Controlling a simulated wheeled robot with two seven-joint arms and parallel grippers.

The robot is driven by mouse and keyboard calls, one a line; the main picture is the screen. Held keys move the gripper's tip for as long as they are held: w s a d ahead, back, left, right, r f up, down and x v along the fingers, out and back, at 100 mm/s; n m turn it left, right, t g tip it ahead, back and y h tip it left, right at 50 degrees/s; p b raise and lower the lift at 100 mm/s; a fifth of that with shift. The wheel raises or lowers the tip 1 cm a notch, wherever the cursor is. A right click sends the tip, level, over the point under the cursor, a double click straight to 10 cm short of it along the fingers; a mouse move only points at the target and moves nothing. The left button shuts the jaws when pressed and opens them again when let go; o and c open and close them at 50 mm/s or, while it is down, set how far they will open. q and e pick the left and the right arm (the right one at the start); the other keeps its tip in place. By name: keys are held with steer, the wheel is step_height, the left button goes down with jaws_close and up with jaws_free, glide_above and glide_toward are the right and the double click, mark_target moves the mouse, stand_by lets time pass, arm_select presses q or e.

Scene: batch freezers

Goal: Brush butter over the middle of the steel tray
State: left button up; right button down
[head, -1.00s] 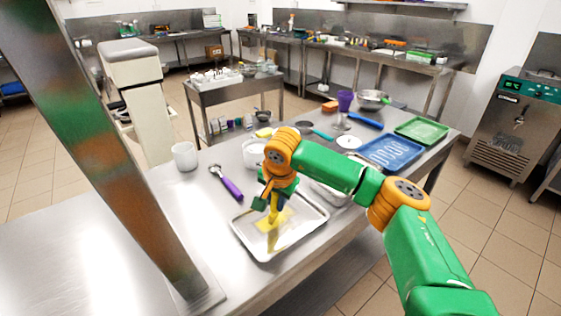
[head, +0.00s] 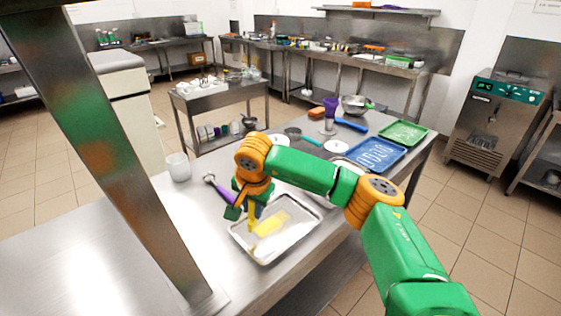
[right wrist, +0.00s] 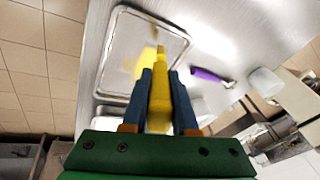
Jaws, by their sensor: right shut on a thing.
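The steel tray (head: 298,232) lies on the steel table, with a yellow butter patch (head: 272,222) across its middle. My right gripper (head: 249,208) is above the tray's left side, shut on a yellow brush (head: 252,232) that points down to the tray. In the right wrist view, the yellow brush (right wrist: 159,100) stands between the two blue fingers and hides part of the tray (right wrist: 172,32). I cannot tell whether the bristles touch the tray. My left gripper is not in view.
A purple-handled scoop (head: 222,193) lies left of the tray, and a white cup (head: 178,167) stands beyond it. A blue tray (head: 375,155) and a green tray (head: 403,133) lie at the table's far right. The table's near left is bare.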

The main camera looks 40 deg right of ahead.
step_height(320, 180, up, 2)
steer(key=shift+d+p, duration=0.15)
steer(key=shift+p, duration=0.45)
steer(key=shift+a+r+p, duration=0.2)
steer(key=shift+r+p, duration=0.65)
steer(key=shift+r, duration=0.4)
steer(key=shift+d, duration=0.1)
